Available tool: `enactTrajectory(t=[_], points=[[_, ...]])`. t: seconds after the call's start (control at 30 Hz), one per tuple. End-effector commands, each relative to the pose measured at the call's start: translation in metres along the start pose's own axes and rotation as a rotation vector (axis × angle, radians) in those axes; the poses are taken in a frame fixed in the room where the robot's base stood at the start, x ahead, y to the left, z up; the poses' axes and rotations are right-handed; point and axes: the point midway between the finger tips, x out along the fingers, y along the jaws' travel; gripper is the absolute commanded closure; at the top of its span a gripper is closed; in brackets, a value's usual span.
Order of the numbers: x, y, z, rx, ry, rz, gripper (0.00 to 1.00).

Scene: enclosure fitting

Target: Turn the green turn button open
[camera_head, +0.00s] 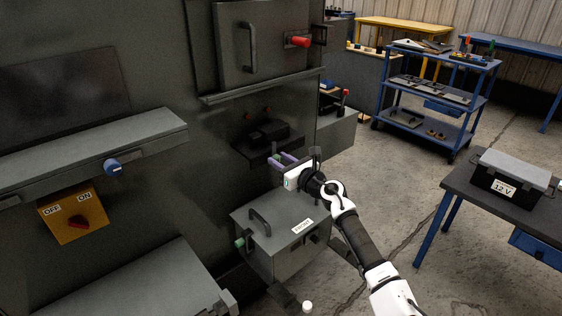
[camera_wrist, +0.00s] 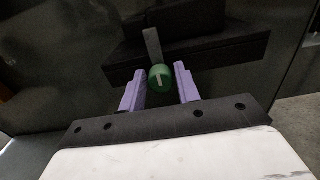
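The green turn button (camera_wrist: 160,77) is a round knob with a pale mark that stands nearly vertical, and a grey upright tab (camera_wrist: 152,43) rises just above it. It sits on the front of a dark ledge. My gripper (camera_wrist: 159,74) is open, with one purple finger on each side of the button. Gaps show beside it, and I cannot tell whether either finger touches it. In the head view my gripper (camera_head: 281,159) is at the dark cabinet wall, and the button there is mostly hidden by the fingers.
A grey box (camera_head: 275,225) with a handle and a second green knob (camera_head: 240,243) stands below my gripper. A dark block (camera_head: 269,132) is on the wall above it.

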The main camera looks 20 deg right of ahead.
Motion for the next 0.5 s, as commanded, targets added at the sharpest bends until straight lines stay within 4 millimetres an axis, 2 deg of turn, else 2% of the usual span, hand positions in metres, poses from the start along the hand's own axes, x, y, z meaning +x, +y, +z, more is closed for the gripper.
enactTrajectory(t=[0.03, 0.2, 0.5], points=[[-0.0001, 0.0001, 0.0, 0.0, 0.0, 0.0, 0.74], [-0.0001, 0.0001, 0.0, 0.0, 0.0, 0.0, 0.97], [-0.0001, 0.0, 0.0006, 0.037, 0.0, 0.0, 0.97]])
